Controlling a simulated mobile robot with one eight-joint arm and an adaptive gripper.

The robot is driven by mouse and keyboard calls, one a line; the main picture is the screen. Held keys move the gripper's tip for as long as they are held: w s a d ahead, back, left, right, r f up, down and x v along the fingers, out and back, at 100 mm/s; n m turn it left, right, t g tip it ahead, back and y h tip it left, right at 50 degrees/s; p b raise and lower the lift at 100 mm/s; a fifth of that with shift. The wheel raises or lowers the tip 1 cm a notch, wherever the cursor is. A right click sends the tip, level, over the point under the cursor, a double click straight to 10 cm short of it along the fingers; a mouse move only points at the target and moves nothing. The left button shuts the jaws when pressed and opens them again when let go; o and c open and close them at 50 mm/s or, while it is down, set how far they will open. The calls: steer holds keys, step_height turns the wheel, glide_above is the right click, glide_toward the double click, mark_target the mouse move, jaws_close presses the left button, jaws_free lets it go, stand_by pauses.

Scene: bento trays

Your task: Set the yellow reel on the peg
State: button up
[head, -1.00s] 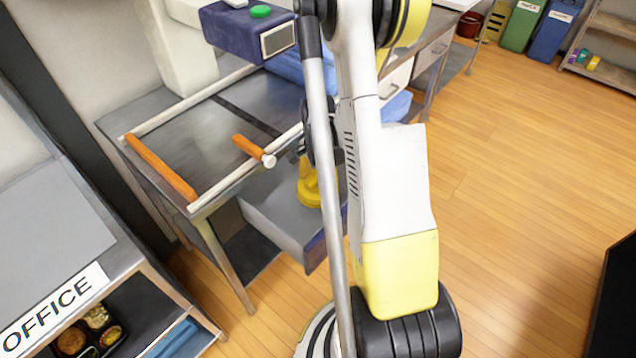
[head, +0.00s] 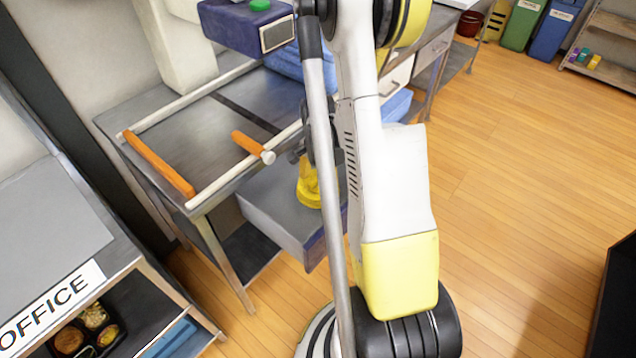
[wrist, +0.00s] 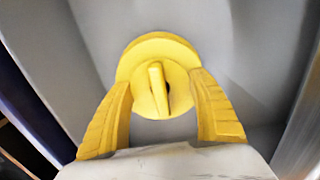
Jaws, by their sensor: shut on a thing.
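The yellow reel (wrist: 160,46) is between the two yellow fingers of my gripper (wrist: 160,88) in the wrist view. My gripper is shut on it, with a finger at each side. The reel shows a round flange and a raised bar across its middle. In the head view yellow parts (head: 308,190) show low beside the table, partly behind my arm; I cannot tell reel from fingers there. An orange rod with a white end (head: 246,142) sticks out at the table's front rail, left of and above the gripper; it looks like the peg.
A grey metal table (head: 195,125) has white rails and an orange bar (head: 160,165) at its left end. A grey open drawer or box (head: 275,215) lies under the gripper. An office-labelled shelf (head: 60,230) with food trays stands at left.

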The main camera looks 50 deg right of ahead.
steer(key=shift+f, duration=0.15)
steer(key=shift+f+b, duration=0.6)
steer(key=shift+f, duration=0.05)
steer(key=shift+f, duration=0.2)
steer(key=shift+f, duration=0.25)
stand_by(0.3)
steer(key=o, duration=1.5)
steer(key=shift+o, duration=0.2)
steer(key=shift+r, duration=0.1)
